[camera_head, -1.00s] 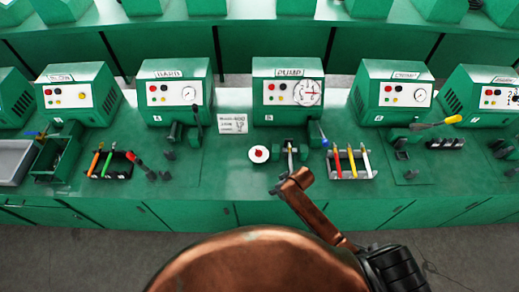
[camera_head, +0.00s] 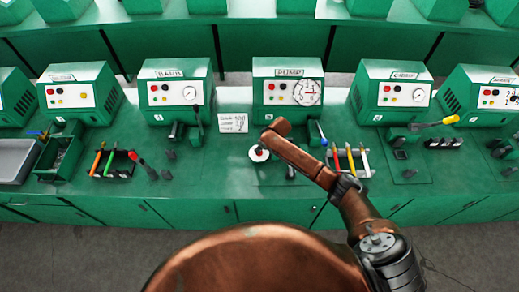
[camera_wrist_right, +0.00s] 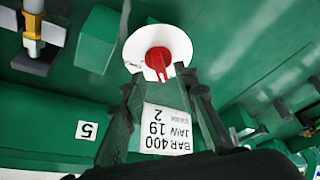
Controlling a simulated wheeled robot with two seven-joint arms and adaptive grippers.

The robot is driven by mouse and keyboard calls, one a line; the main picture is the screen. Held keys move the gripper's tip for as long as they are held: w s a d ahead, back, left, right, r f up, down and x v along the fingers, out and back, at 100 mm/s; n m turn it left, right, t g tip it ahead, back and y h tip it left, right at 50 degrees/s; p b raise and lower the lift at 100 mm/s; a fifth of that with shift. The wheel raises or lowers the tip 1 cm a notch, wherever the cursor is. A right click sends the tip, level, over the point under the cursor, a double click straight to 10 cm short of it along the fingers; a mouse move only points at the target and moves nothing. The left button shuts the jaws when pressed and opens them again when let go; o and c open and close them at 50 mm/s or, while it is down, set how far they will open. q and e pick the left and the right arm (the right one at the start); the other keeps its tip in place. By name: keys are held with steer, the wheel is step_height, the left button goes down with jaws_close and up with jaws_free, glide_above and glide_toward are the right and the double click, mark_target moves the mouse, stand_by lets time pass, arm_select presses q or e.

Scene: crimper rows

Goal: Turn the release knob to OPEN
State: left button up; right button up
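The release knob is a red pointer knob (camera_wrist_right: 158,62) on a round white dial (camera_wrist_right: 180,42), seen close up in the right wrist view. In that view my right gripper (camera_wrist_right: 160,85) is open, its two dark fingers apart, with the knob ahead of and between the fingertips. I see nothing held between them. In the head view only part of the white dial (camera_head: 259,155) shows at the edge of my copper-coloured right arm, and my right gripper cannot be made out there. The dial's lettering is too small to read. My left gripper is in neither view.
A rack of coloured-handled tools (camera_head: 347,160) is to the right.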

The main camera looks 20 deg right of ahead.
steer(key=shift+x, duration=1.3)
steer(key=shift+c, duration=0.3)
jaws_close()
